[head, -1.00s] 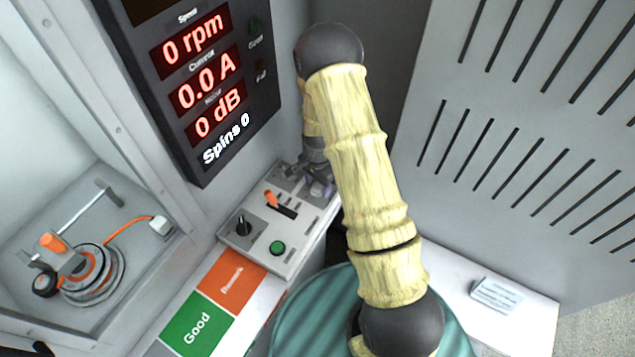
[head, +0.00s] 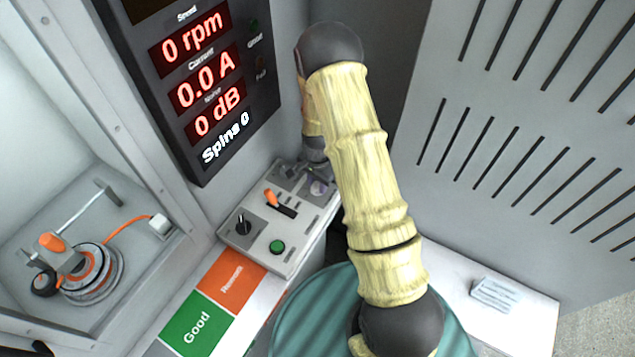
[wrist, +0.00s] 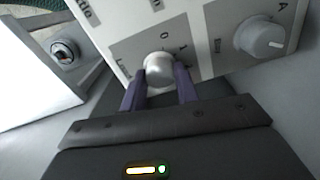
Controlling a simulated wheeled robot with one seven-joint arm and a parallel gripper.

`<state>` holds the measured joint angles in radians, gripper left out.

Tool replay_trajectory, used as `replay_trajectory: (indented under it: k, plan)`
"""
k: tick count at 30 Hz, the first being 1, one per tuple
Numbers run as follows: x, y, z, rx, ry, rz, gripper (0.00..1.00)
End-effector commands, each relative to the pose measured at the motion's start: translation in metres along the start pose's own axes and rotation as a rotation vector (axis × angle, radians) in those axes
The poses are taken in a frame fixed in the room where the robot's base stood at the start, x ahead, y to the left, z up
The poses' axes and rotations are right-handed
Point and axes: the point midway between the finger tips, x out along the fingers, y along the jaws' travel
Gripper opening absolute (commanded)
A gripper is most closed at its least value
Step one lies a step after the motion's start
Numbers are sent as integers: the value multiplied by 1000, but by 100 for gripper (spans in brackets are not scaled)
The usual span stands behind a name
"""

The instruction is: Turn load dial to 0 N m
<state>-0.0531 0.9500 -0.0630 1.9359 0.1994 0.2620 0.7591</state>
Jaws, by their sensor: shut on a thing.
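The load dial (wrist: 160,72) is a small pale round knob on the control panel, seen in the wrist view with a "Load" label and small scale digits beside it. My gripper (wrist: 160,88) has its two purple fingers on either side of the knob, shut on it. In the head view, my gripper (head: 317,180) is at the far right end of the control panel (head: 262,254), mostly behind my arm. The dial's pointer is too hidden and blurred to read.
Beside the load dial is a larger grey dial (wrist: 262,38). The panel also has an orange-tipped lever (head: 272,197), a black switch (head: 243,226) and a green button (head: 277,247). The display (head: 205,90) reads zeros. A motor rig (head: 85,270) stands at left.

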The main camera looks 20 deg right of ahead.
Motion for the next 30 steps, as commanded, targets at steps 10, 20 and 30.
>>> replay_trajectory:
  k: [10,20,30]
  plan:
    - [1,-1,0,-233,1,-2,8]
    - [0,-1,-1,-543,2,-2,8]
    - [0,-1,-1,-866,2,-2,8]
